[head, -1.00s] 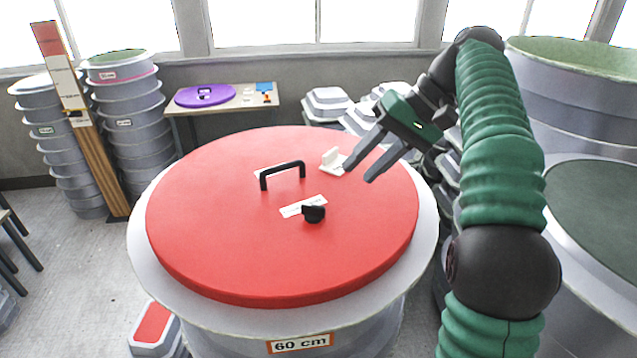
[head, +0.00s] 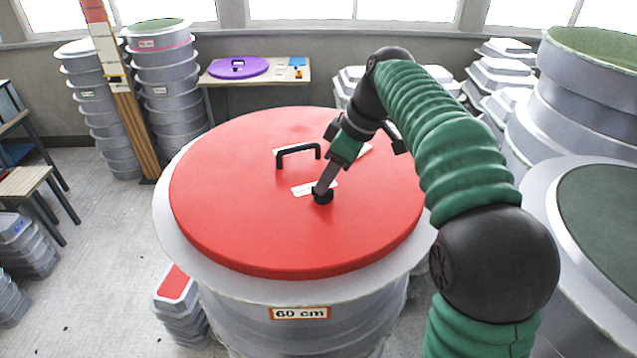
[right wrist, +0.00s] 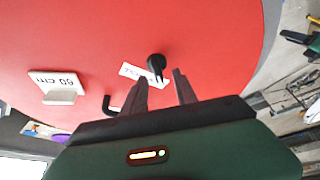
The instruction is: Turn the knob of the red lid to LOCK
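The red lid (head: 240,222) lies on a large grey mould labelled "60 cm" (head: 299,313). Its small black knob (head: 322,197) stands beside a white label strip (head: 303,189), whose lettering I cannot read. The knob also shows in the right wrist view (right wrist: 156,63), with its pointer towards the gripper. My right gripper (head: 323,188) is over the knob in the head view. In the right wrist view its two fingers (right wrist: 160,82) are apart, with the knob just beyond the gap between the tips. No contact is visible. My left gripper is not in view.
A black handle (head: 298,149) rises from the lid behind the knob. A white holder with a "60 cm" card (right wrist: 58,88) stands on the lid. Stacked grey moulds stand left and right. A table with a purple lid (head: 238,68) is behind.

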